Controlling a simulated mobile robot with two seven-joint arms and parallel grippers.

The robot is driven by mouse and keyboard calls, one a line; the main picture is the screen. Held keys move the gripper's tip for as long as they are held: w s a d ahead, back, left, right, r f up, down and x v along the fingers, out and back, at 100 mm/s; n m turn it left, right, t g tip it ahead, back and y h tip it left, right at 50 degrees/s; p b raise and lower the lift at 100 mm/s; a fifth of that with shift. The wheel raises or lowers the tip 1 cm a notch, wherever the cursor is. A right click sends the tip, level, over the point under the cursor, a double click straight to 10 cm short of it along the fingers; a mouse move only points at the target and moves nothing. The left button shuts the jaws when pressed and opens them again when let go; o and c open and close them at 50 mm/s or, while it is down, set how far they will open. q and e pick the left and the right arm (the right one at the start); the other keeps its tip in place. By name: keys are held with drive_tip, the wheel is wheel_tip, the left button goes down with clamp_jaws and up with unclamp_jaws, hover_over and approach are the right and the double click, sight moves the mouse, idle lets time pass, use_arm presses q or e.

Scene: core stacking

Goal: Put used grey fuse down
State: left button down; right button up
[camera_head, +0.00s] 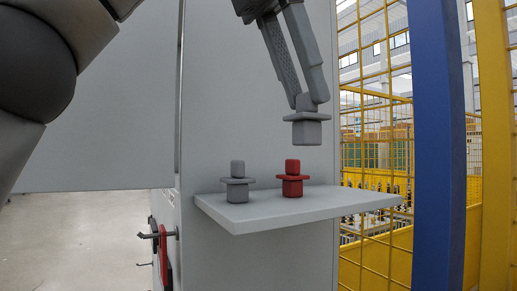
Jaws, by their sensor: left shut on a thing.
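My left gripper (303,98) comes down from the top of the view and is shut on a grey fuse (307,131). Its fingers close on the fuse's upper knob, and the fuse hangs upright in the air above the shelf. The grey shelf (247,217) sticks out from a grey cabinet. A second grey fuse (238,185) stands upright on the shelf at the left. A red fuse (292,180) stands upright to its right, a little below and left of the held fuse. My right gripper is not in view.
The shelf's right part (351,197) is bare. A blue post (438,145) and a yellow mesh fence (376,130) stand to the right. A red handle (163,257) sits on the cabinet's side at lower left.

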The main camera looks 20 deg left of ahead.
use_arm(q)
drive_tip(key=w+a+p, duration=0.3)
drive_tip(key=w+a, duration=0.5)
drive_tip(key=a, duration=0.2)
wheel_tip(320, 180, down, 6)
drive_tip(key=shift+d+r, duration=0.1)
drive_tip(key=shift+d, duration=0.05)
drive_tip(key=shift+w+a+f, duration=0.15)
drive_tip(key=shift+a+f, duration=0.05)
drive_tip(key=shift+f, duration=0.45)
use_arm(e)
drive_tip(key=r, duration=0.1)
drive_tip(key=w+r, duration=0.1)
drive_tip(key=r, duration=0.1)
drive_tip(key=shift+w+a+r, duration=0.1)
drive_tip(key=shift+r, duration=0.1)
use_arm(q)
drive_tip(key=shift+f, duration=0.15)
drive_tip(key=c, duration=0.6)
unclamp_jaws()
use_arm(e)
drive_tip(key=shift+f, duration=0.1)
